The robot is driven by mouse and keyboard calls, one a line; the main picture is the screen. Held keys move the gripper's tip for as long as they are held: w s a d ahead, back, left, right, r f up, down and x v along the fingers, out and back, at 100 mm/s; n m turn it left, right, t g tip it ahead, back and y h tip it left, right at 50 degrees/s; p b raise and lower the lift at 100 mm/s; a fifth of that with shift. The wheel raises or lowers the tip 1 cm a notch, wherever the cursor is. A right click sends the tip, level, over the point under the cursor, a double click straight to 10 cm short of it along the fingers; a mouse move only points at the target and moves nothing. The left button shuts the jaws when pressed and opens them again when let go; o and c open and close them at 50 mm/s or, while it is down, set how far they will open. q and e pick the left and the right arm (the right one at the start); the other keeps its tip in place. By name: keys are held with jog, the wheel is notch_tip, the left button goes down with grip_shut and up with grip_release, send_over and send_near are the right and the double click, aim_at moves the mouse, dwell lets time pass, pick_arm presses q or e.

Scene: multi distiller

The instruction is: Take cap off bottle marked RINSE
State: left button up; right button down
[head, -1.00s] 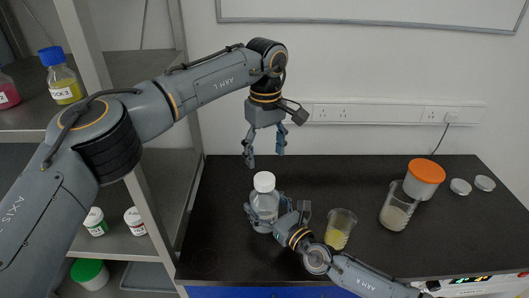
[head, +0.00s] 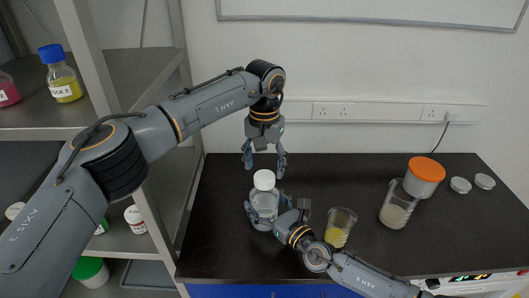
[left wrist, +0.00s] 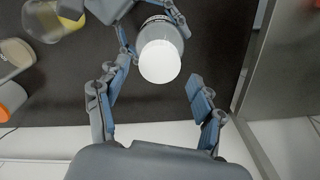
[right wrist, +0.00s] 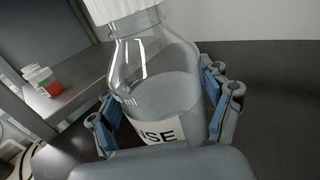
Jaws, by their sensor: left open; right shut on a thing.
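The clear bottle (head: 265,207) stands on the black bench. Its label ends in "SE" in the right wrist view (right wrist: 160,133). A white cap (head: 264,180) sits on its neck. My right gripper (head: 266,209) is shut around the bottle's body, with a finger on each side. My left gripper (head: 264,163) is open, pointing down, above and slightly behind the cap. In the left wrist view the cap (left wrist: 159,62) lies ahead of the open fingers (left wrist: 158,98), with nothing between them.
A beaker of yellow liquid (head: 339,228) stands right of the bottle, close to my right arm. A metal shelf (head: 133,88) with bottles stands at left.

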aim_at(264, 176)
pick_arm(q)
jog(key=shift+f, duration=1.7)
